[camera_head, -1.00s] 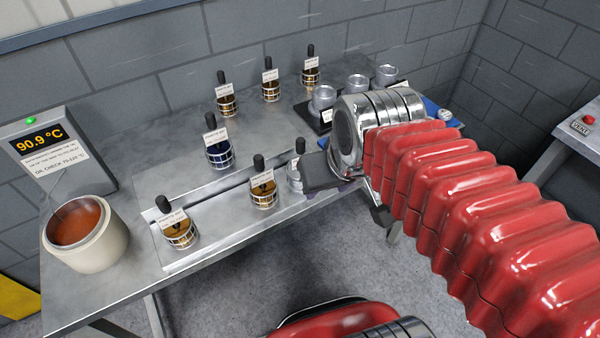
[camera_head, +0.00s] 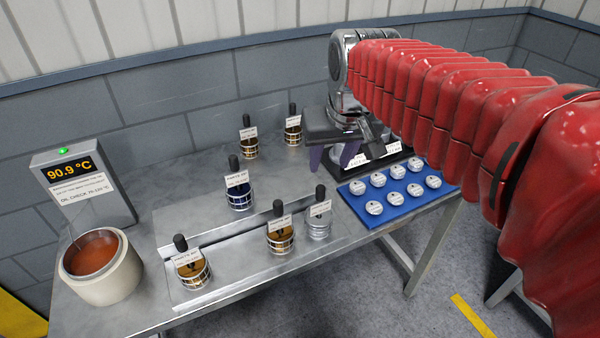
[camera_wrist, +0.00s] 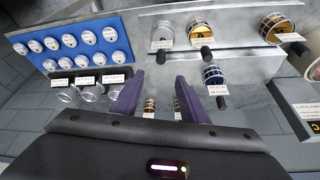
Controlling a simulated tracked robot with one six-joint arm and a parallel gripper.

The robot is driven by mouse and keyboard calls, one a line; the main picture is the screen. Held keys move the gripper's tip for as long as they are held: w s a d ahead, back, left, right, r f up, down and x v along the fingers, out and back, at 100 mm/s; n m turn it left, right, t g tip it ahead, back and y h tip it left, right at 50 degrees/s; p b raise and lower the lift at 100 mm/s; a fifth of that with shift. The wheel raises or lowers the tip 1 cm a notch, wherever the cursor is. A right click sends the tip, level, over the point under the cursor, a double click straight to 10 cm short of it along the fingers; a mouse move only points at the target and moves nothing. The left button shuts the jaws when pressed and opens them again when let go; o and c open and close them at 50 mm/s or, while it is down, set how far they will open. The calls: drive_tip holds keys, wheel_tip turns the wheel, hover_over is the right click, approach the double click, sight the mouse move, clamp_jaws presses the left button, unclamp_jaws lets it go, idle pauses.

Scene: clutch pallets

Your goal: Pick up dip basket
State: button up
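Several dip baskets with upright black handles and white tags stand on the metal bench. Three are in front: a left amber one (camera_head: 193,272), a middle amber one (camera_head: 281,240) and a silver one (camera_head: 318,227). A dark blue one (camera_head: 240,198) stands behind them, and two brownish ones (camera_head: 249,149) (camera_head: 293,137) are at the back. The tags are too small to read. My gripper (camera_head: 333,160) is above the bench's right part, right of the back baskets. In the wrist view my gripper (camera_wrist: 160,88) has its purple fingers apart, with two baskets visible beyond the gap.
A blue tray (camera_head: 356,203) of round silver pieces lies at the bench's right end. Clear cups (camera_wrist: 92,92) stand beside it, mostly hidden by my gripper in the head view. A cream oil pot (camera_head: 118,277) and a 90.9 °C display (camera_head: 80,185) are at left.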

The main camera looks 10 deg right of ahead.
sight(321, 187)
drive_tip(key=shift+f, duration=0.1)
drive_tip(key=x, duration=0.8)
drive_tip(key=shift+f, duration=0.2)
drive_tip(key=shift+x, duration=2.65)
drive_tip(key=shift+s, duration=0.15)
drive_tip(key=shift+c, duration=0.5)
clamp_jaws()
drive_tip(key=shift+r, duration=0.1)
